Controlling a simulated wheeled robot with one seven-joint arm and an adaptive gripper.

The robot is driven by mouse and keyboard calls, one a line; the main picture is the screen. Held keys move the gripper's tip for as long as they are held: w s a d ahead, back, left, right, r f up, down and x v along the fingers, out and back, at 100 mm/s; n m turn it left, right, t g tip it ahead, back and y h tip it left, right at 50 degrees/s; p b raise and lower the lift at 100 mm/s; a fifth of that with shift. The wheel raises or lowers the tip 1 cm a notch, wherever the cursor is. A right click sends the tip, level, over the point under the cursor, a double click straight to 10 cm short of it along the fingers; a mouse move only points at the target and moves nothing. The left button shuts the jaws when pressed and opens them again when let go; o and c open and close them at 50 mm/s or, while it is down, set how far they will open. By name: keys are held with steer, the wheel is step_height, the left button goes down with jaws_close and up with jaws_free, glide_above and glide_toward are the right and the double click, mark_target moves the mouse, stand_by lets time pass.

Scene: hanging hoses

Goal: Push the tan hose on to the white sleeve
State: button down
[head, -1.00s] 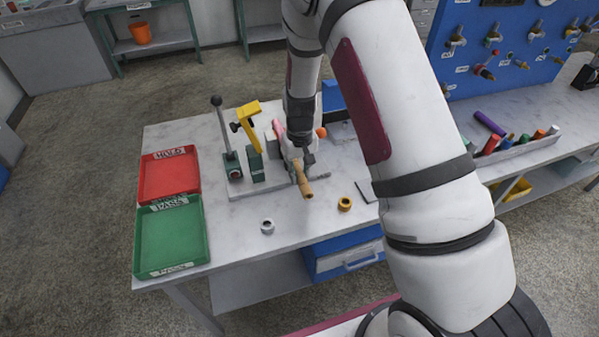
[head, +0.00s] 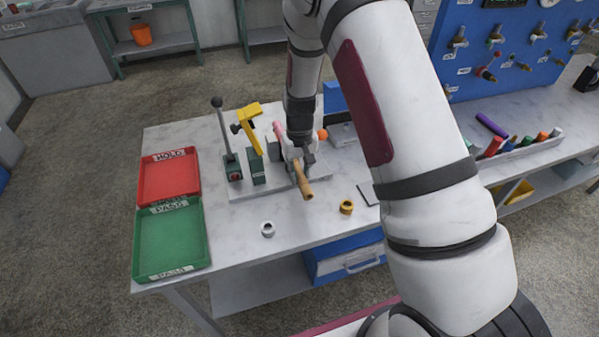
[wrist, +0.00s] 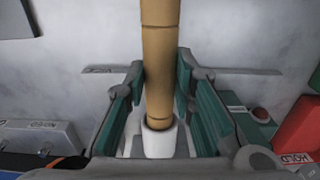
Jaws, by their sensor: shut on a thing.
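The tan hose (wrist: 160,65) is between the two green-padded fingers of my gripper (wrist: 160,95) in the wrist view. My gripper is shut on it. The white sleeve (wrist: 159,143) is at the hose's lower end in that view. The hose end meets the sleeve's dark-rimmed mouth, in line with it; how deep it goes I cannot tell. In the head view the hose (head: 303,184) sticks out toward the front from my gripper (head: 299,163), and my gripper hides the sleeve there.
Red (head: 169,177) and green (head: 169,240) trays lie at the left. A white ring (head: 267,229) and a yellow ring (head: 346,207) lie in front on the bench.

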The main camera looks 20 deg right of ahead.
mark_target(299, 171)
steer(key=shift+w+r, duration=0.1)
steer(key=shift+w, duration=0.2)
steer(key=c, duration=1.3)
jaws_free()
step_height(299, 171, up, 12)
steer(key=shift+s+f, duration=0.1)
